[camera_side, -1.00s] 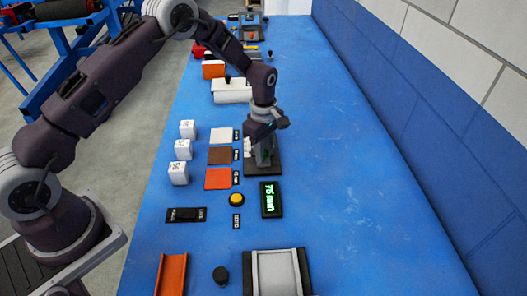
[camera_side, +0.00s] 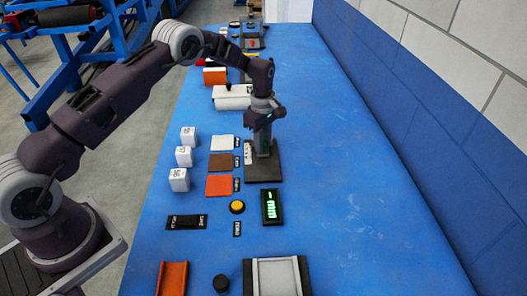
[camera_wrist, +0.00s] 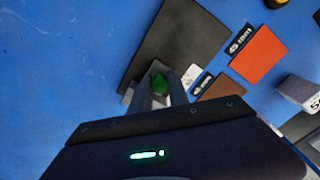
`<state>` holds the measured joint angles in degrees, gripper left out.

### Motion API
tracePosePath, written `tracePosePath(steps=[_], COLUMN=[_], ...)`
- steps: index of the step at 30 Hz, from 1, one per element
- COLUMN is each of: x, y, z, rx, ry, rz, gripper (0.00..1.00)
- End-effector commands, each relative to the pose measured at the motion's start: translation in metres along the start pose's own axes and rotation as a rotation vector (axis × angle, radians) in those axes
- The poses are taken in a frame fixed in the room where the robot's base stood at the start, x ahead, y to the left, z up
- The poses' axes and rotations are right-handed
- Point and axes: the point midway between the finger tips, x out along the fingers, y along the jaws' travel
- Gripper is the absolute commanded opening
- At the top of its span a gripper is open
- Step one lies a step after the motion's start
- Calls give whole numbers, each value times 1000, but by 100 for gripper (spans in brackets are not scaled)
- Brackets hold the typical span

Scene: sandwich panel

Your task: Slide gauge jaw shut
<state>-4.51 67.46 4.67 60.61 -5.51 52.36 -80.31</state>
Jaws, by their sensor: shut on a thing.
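The gauge stands on a dark base plate (camera_side: 264,171) in the middle of the blue table, with a grey upright part (camera_side: 262,143) on it. The plate also shows in the wrist view (camera_wrist: 188,45). My gripper (camera_side: 262,133) is over the gauge, pointing down. In the wrist view, my gripper (camera_wrist: 160,92) is shut on a green knob (camera_wrist: 160,84) above the plate. The jaw faces are mostly hidden by my gripper. The black display (camera_side: 270,206) in front of the gauge shows green characters, seemingly a dash and "mm".
Left of the gauge lie white (camera_side: 222,143), brown (camera_side: 222,162) and orange (camera_side: 219,186) pads, with white cubes (camera_side: 184,156) beyond them. A yellow button (camera_side: 237,207) is nearby. A white box (camera_side: 232,97) stands behind. The table's right side is clear.

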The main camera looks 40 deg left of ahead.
Motion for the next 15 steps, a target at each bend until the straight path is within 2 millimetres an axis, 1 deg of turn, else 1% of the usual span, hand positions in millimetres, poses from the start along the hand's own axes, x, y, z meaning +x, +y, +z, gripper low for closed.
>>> tracePosePath(steps=[1, 9, 10, 11, 15], x=[-1, -2, -2, -2, -2], y=[4, 6, 6, 6, 5], z=[-2, -4, -4, -4, -5], rx=[0, -1, -1, -1, -1], ry=[1, 4, 4, 5, 5], rz=[8, 14, 15, 15, 13], gripper=[0, 0, 27, 30, 30])
